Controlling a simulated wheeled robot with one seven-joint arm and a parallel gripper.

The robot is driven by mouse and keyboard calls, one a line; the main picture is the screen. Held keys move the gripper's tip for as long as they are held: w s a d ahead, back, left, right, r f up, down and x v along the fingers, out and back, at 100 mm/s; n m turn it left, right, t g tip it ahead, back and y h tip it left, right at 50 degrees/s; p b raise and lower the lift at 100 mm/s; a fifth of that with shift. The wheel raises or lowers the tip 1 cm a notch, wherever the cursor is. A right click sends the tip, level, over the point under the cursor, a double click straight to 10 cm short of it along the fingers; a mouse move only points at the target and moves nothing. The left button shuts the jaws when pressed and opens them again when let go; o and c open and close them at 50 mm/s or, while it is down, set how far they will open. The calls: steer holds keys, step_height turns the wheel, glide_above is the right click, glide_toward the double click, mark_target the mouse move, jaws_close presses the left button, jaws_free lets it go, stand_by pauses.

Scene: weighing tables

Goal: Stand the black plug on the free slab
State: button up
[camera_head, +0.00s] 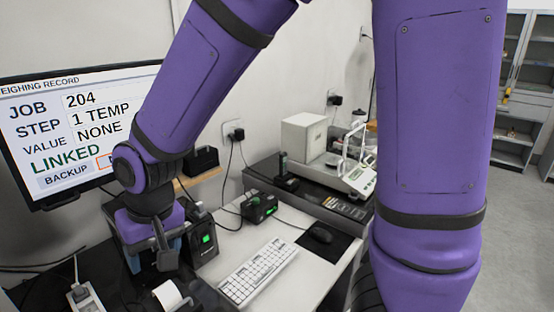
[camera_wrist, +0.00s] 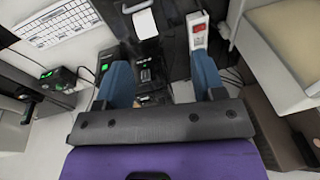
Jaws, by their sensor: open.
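My gripper (camera_head: 152,262) is open, with its blue fingers pointing down over the dark left tabletop, below the monitor. The fingers also show wide apart in the wrist view (camera_wrist: 163,72), with dark shapes between and below them; I cannot tell whether one is a plug. A black plug (camera_head: 237,134) sits in a wall socket behind the desk, with a cable hanging from it. A second black plug (camera_head: 335,100) sits in a socket farther right. I cannot tell which plug is meant. No bare slab can be made out with certainty; my arm hides part of the right side.
The white desk holds a keyboard (camera_head: 259,271), a black box with a green light (camera_head: 260,207) and a mouse (camera_head: 320,234). A balance (camera_head: 352,178) stands behind. A printer with paper (camera_head: 168,294) and white power strip (camera_head: 87,300) are near my gripper.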

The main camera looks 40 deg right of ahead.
steer(key=s+d+r+t, duration=0.2)
steer(key=s+d+r, duration=0.1)
steer(key=d+r, duration=0.9)
steer(key=s+d+r+m+t+h, duration=0.1)
steer(key=s+d+r, duration=0.3)
steer(key=s+d, duration=0.5)
steer(key=shift+s+d+r+m+t+h, duration=0.25)
steer(key=shift+d+m+t+h, duration=0.15)
steer(key=shift+d, duration=0.65)
